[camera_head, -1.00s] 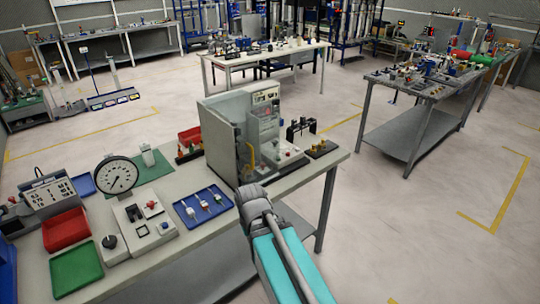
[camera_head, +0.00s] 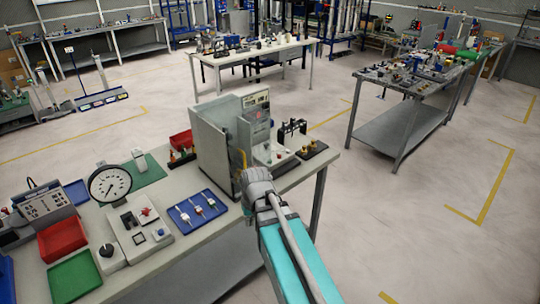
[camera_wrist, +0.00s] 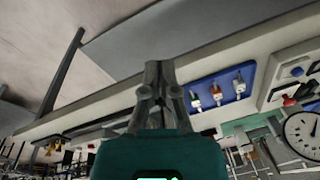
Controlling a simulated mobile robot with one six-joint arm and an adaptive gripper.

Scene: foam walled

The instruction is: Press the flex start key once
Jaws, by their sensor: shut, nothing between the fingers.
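A grey walled machine (camera_head: 210,150) with an upright panel (camera_head: 256,118) stands on the near bench (camera_head: 180,262). I cannot make out which key is the flex start key; labels are too small to read. My gripper (camera_head: 256,178) is in front of the machine's near right side, over the bench's front edge, and hides part of its lower front. In the wrist view my gripper (camera_wrist: 160,68) is shut and empty, its fingertips together. That view is rotated and shows the bench edge and a blue tray (camera_wrist: 237,103) to the right of the fingers, not the machine's panel.
Left of the machine are a blue tray of small parts (camera_head: 218,216), a control box (camera_head: 140,228), a round dial gauge (camera_head: 110,184), a red bin (camera_head: 62,238) and a green tray (camera_head: 76,278). A small black fixture (camera_head: 292,135) stands right of the machine. The floor to the right is clear.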

